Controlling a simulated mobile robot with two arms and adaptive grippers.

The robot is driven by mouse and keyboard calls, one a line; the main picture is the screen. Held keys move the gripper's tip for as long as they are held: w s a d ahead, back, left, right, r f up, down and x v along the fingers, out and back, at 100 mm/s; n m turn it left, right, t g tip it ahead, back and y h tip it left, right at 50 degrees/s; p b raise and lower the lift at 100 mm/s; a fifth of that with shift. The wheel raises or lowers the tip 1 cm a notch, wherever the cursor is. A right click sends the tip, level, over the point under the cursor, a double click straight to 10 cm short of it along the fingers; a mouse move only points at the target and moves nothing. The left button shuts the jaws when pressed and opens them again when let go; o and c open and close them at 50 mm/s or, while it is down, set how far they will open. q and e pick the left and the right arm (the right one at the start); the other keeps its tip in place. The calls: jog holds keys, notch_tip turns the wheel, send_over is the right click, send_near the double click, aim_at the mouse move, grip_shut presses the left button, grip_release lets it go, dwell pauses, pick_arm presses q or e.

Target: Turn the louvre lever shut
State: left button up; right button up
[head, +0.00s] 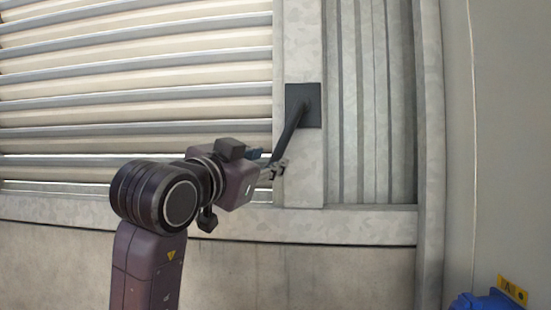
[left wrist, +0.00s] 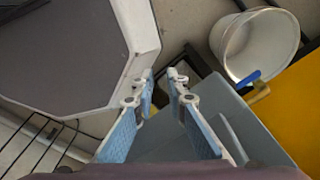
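The louvre lever (head: 289,132) is a dark bar in the head view. It slants down and to the left from a dark square plate (head: 314,110) on a grey metal post. My right gripper (head: 273,168) is at the lever's lower end, its fingers overlapping it in the picture. I cannot tell whether they are closed on it. The louvre's pale horizontal slats (head: 130,95) fill the left of the view. My left gripper (left wrist: 161,77) shows only in the left wrist view; its blue-padded fingers are apart with nothing between them.
A grey frame rail (head: 350,224) runs below the louvre, above a concrete wall. Blue equipment (head: 487,300) with a yellow label is at the lower right. In the left wrist view, a white bucket (left wrist: 232,42) and a blue-grey box (left wrist: 225,105) lie beyond the fingers.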

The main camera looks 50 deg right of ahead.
jog(key=v, duration=0.6)
jog(key=shift+a+f, duration=0.1)
jog(key=shift+f, duration=0.05)
dwell(0.4)
